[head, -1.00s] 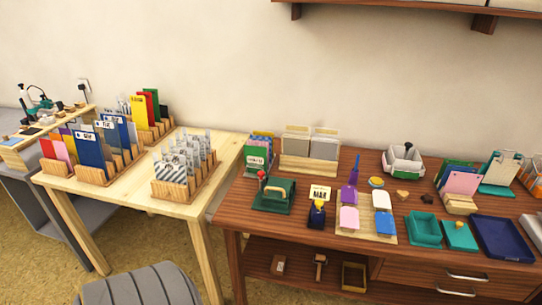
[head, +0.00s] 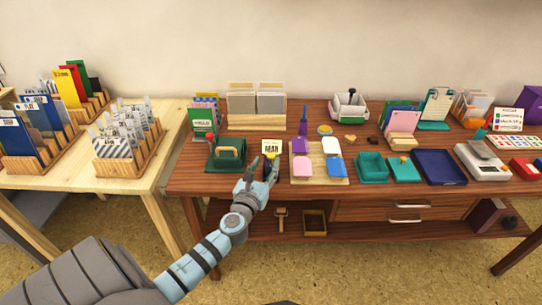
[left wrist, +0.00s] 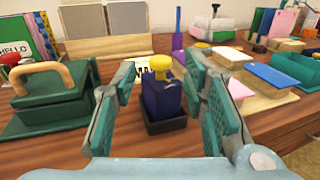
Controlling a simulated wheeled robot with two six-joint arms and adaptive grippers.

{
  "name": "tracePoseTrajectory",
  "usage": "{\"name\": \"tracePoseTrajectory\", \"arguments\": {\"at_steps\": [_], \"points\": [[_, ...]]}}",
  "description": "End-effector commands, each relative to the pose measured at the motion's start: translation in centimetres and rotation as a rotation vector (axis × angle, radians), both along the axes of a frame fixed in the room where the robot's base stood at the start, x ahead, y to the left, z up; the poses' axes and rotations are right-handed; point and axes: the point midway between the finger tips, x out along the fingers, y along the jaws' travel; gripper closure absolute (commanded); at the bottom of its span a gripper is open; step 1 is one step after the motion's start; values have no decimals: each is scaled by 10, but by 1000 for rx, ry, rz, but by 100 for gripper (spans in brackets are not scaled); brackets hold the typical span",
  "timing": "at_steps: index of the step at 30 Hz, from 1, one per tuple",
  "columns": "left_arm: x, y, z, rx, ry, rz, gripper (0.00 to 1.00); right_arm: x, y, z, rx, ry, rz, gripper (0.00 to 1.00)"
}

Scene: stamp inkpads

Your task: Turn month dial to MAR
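The month stamp is a navy block with a yellow knob on top, standing upright in a dark base. In the left wrist view the navy stamp (left wrist: 162,98) and its yellow knob (left wrist: 160,63) are between the fingers of my left gripper (left wrist: 160,72). The fingers are open, with a gap on each side of the stamp. In the head view my left gripper (head: 258,186) is at the front of the stamp (head: 270,170) and partly hides it. A small card reading MAR (head: 271,147) stands behind it. The dial's setting cannot be read. My right gripper is not in view.
A green press with a wooden handle (head: 227,155) stands left of the stamp. A wooden board with coloured pads (head: 318,180) lies to the right. Card holders (head: 256,121) stand behind. Teal and navy trays (head: 439,182) are farther right.

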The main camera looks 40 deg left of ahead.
Motion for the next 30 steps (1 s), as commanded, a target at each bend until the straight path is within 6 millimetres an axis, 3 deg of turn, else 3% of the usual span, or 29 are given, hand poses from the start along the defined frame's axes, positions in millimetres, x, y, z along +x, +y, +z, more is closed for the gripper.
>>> {"name": "tracePoseTrajectory", "arguments": {"at_steps": [3,9,19,26,30], "points": [[25,10,-2,-1,-1,1,60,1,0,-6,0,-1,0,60],[48,18,-2,-1,1,1,60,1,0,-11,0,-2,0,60],[53,19,-1,-3,1,-1,60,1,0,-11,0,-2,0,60],[53,19,-1,-3,1,0,97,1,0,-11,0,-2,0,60],[53,19,-1,-3,1,0,100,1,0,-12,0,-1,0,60]]}}
